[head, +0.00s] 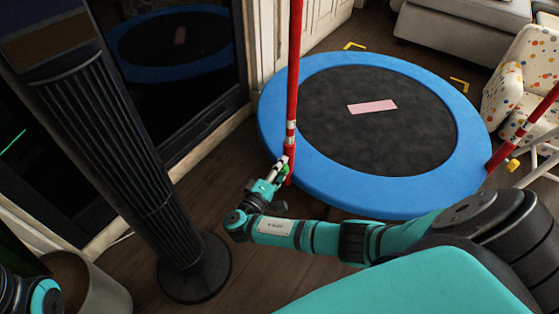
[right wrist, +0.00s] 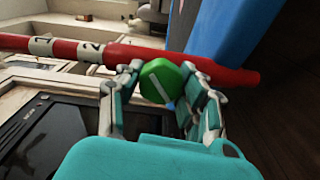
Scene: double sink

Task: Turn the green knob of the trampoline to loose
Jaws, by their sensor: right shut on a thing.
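The trampoline (head: 282,107) with a blue rim and black mat stands in the middle of the head view. Its red pole (head: 294,70) rises at the left side of the rim and also shows in the right wrist view (right wrist: 140,55). The green knob (right wrist: 161,82) on that pole has a pale line across its face, running from upper left to lower right. My right gripper (right wrist: 165,80) is shut on the green knob, with a finger on each side. In the head view the right gripper (head: 280,170) largely hides the knob. My left gripper is not visible; only part of my left arm shows at the lower left.
A dark tower fan (head: 125,150) on a round base stands left of my right gripper. A bin (head: 85,285) is at the lower left. A second red pole (head: 525,130) with a yellow knob (head: 512,165) and a spotted chair (head: 525,75) are at the right.

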